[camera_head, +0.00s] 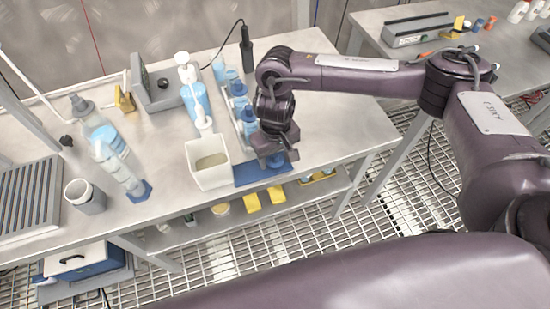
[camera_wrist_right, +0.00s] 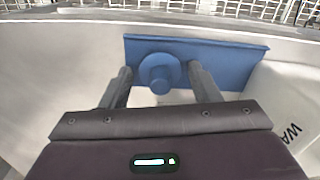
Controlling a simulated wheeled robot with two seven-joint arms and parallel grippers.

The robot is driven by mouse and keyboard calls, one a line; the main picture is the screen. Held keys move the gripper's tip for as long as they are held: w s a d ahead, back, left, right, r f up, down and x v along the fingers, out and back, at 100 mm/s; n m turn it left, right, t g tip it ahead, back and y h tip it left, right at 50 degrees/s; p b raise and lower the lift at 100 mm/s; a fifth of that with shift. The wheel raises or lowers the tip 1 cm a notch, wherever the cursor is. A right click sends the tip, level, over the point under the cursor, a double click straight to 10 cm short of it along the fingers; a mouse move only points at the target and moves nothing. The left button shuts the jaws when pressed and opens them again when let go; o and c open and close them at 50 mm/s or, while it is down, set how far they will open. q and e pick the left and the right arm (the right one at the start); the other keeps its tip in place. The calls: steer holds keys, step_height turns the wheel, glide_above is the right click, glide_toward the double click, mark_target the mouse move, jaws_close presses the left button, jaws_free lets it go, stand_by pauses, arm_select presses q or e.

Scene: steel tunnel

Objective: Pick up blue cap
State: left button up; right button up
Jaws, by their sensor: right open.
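The blue cap (camera_wrist_right: 159,74) is a round blue piece with a small knob, resting on a flat blue mat (camera_wrist_right: 228,56). In the right wrist view it sits between the two fingers of my open right gripper (camera_wrist_right: 160,82), with gaps on both sides. In the head view the cap (camera_head: 277,160) shows partly beside the fingers, on the blue mat (camera_head: 248,174) at the table's front edge. My right gripper (camera_head: 275,156) points down over it. My left gripper is not in view.
A white square container (camera_head: 208,163) stands just left of the mat. A rack of blue-capped bottles (camera_head: 240,105) stands behind my right gripper. Pump bottles (camera_head: 192,90) and a grey cup (camera_head: 85,196) stand farther left. The table (camera_head: 345,135) is clear to the right.

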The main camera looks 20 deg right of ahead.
mark_target(275, 155)
steer(key=c, duration=0.8)
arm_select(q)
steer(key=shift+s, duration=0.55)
arm_select(e)
steer(key=shift+r, duration=0.45)
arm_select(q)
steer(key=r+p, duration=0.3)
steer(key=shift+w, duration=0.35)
arm_select(e)
step_height(275, 155, up, 19)
steer(key=shift+r, duration=0.1)
